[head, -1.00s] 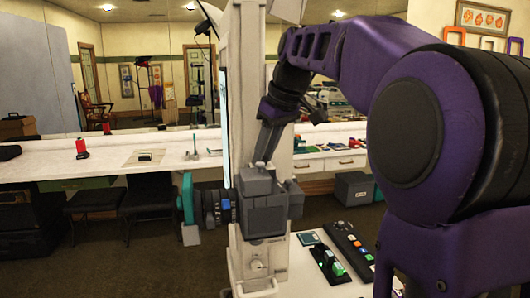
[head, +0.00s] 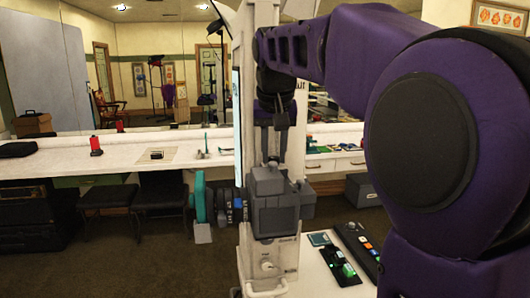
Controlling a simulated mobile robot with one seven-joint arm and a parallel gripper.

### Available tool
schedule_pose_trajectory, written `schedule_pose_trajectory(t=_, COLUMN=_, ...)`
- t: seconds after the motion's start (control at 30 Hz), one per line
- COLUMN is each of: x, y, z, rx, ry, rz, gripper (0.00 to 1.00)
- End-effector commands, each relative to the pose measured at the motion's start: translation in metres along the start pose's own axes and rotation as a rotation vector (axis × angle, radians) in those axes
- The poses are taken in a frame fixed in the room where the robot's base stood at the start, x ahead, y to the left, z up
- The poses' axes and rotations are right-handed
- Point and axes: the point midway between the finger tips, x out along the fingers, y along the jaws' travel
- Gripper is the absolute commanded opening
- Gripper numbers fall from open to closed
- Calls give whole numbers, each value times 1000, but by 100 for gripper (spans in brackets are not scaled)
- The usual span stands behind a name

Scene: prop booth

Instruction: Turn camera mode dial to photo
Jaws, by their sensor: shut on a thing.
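The camera (head: 275,212) is a grey body with a dark screen on its back. Its lens barrel, with a blue ring and a teal hood, points left. It is mounted at the front of a white stand. My gripper (head: 273,160) comes down from above, nearly upright, with its two fingers at the top of the camera. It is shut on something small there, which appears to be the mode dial. The dial and its markings are hidden by the fingertips and too small to read, so its setting cannot be seen.
The tall white column (head: 251,90) stands just behind the camera. A low white surface with a dark control panel (head: 357,246) is at lower right. A long white counter (head: 100,165) runs behind, with dark chairs in front. My purple arm covers the right side.

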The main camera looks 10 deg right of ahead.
Motion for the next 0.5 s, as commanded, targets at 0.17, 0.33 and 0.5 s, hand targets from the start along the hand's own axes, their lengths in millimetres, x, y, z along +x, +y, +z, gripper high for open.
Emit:
schedule_pose_trajectory(t=0.17, x=0, y=-1, z=0, rx=40, ry=-2, rz=16, gripper=0)
schedule_pose_trajectory(t=0.33, x=0, y=-1, z=0, rx=54, ry=-2, rz=23, gripper=0)
schedule_pose_trajectory(t=0.5, x=0, y=-1, z=0, rx=56, ry=-3, rz=23, gripper=0)
